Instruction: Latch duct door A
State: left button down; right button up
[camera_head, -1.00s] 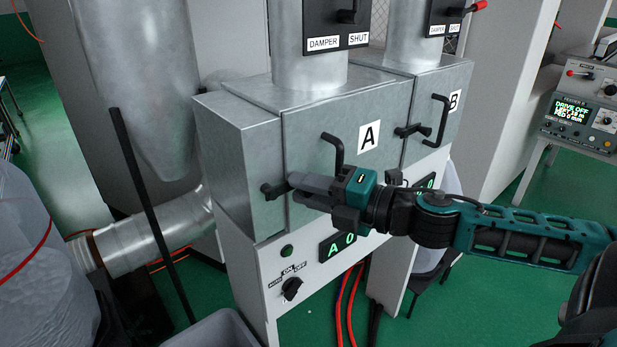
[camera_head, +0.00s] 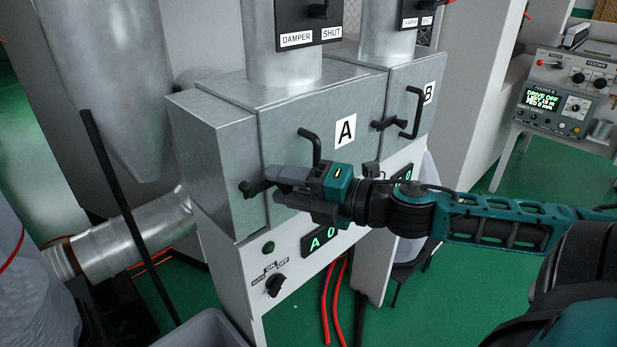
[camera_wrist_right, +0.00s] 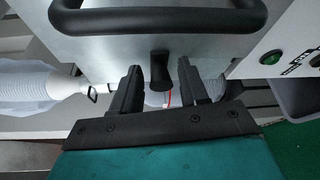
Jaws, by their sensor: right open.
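Duct door A (camera_head: 285,125) is a grey metal panel marked A, and it looks closed against its duct box. Its black pull handle (camera_head: 311,146) is on the front. A black latch (camera_head: 254,188) sits at the door's lower left edge, partly hidden by my right gripper. My right gripper (camera_head: 277,186) is open at the latch. In the right wrist view the dark latch grip (camera_wrist_right: 161,72) shows between the two open fingers (camera_wrist_right: 160,88), with a gap on both sides. The pull handle (camera_wrist_right: 160,20) crosses the top of that view. My left gripper is not in view.
Door B (camera_head: 405,85) with its own handle and latch is to the right. Below door A are a green lamp (camera_head: 268,248), a rotary switch (camera_head: 275,285) and a display (camera_head: 322,237). A black pole (camera_head: 130,215) and a silver duct (camera_head: 135,238) stand to the left.

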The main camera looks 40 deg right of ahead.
jog(key=p+v, duration=0.1)
jog(key=v, duration=1.2)
jog(key=shift+a, duration=0.1)
dwell(0.5)
